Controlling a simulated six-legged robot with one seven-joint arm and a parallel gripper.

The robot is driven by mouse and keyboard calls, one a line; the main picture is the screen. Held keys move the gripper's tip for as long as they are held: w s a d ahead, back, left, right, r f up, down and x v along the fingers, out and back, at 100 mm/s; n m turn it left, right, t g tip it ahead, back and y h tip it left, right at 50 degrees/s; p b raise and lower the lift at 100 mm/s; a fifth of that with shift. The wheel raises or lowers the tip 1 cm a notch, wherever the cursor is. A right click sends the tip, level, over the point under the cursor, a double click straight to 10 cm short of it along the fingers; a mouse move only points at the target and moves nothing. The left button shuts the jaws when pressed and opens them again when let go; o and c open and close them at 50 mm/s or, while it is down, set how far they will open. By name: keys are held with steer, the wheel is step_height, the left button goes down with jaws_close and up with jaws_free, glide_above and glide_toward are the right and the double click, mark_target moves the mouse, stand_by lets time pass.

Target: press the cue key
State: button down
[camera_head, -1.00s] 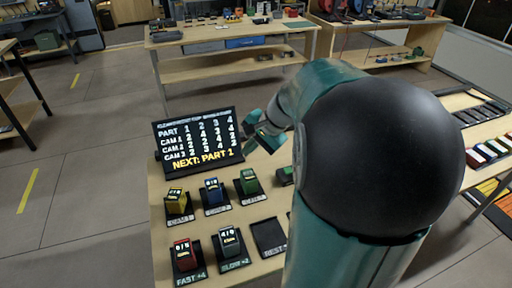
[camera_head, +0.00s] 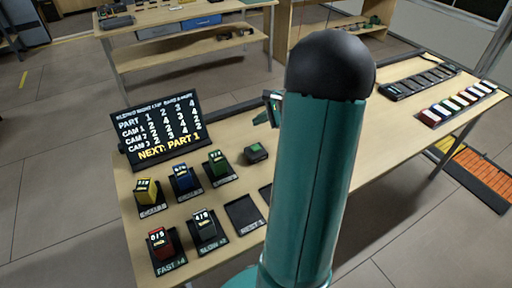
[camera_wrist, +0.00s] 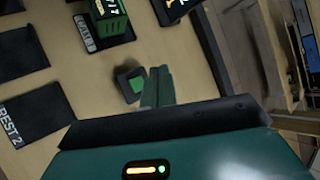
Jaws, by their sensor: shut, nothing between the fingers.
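A small dark box with a green top (camera_head: 256,153), which looks like the cue key, sits on the wooden table (camera_head: 135,213) right of the row of coloured blocks. No label on it is readable. In the wrist view the same green-topped key (camera_wrist: 136,84) lies just left of my fingers. My gripper (camera_wrist: 159,88) has its green fingers together and empty. They appear beside the key in the picture; their height above it is unclear. In the head view only part of my gripper (camera_head: 273,108) shows behind my arm, above and right of the key.
A black sign (camera_head: 160,128) reads "NEXT: PART 1". Yellow (camera_head: 147,192), blue (camera_head: 182,178) and green (camera_head: 217,163) blocks stand before it, with red (camera_head: 160,243) and dark (camera_head: 204,226) ones nearer. An empty tray (camera_head: 244,213) lies alongside. Pale and coloured bars (camera_head: 455,104) line the right.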

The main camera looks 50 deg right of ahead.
mark_target(259, 148)
steer(key=shift+f, duration=4.4)
steer(key=shift+f, duration=0.1)
steer(key=shift+f, duration=0.35)
steer(key=shift+f, duration=0.5)
steer(key=shift+r, duration=0.95)
steer(key=shift+r, duration=0.1)
steer(key=shift+r, duration=2.4)
